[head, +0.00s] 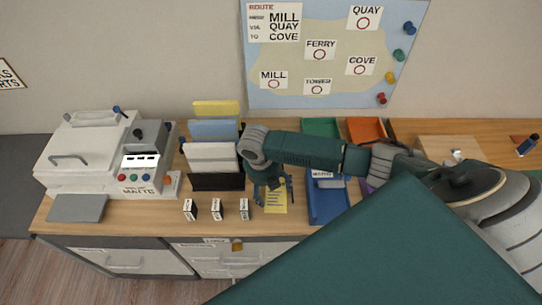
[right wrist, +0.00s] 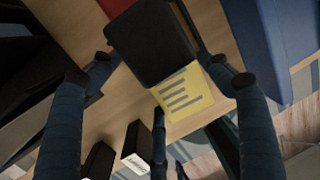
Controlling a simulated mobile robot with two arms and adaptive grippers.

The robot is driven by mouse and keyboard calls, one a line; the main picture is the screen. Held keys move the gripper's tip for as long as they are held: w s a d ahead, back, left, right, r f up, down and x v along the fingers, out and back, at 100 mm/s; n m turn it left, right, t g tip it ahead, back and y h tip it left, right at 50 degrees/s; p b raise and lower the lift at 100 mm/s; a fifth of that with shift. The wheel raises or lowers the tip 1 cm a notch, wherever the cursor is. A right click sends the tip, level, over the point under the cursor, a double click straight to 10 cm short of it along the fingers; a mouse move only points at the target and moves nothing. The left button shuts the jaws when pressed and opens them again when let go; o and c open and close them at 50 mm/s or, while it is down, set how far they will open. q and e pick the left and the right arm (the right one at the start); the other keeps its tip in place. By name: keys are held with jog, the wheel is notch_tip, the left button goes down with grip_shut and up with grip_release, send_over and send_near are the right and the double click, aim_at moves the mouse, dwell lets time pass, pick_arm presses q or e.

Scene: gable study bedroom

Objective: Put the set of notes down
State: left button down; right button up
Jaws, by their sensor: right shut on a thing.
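The set of notes (head: 274,199) is a yellow sheet or pad with dark lines, at the front middle of the desk. It also shows in the right wrist view (right wrist: 186,94), partly covered by a dark block-like shape that I cannot identify. My right gripper (head: 272,188) is over the notes, fingers pointing down, and is shut on them. They are at or just above the desk top; I cannot tell whether they touch it. My left gripper is not in view.
Three small black-and-white blocks (head: 216,209) stand just left of the notes. An upright file rack (head: 215,181) is behind them. A blue tray (head: 327,207) is close on the right. A white machine (head: 90,150) fills the left end of the desk (head: 140,222).

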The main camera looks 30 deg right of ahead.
jog(key=shift+s+a+f, duration=0.1)
jog(key=shift+s+f, duration=0.1)
jog(key=shift+s, duration=0.05)
jog(key=shift+c, duration=0.5)
jog(key=shift+s+f, duration=0.1)
jog(key=shift+f, duration=0.05)
jog(key=shift+f, duration=0.1)
jog(key=o, duration=1.3)
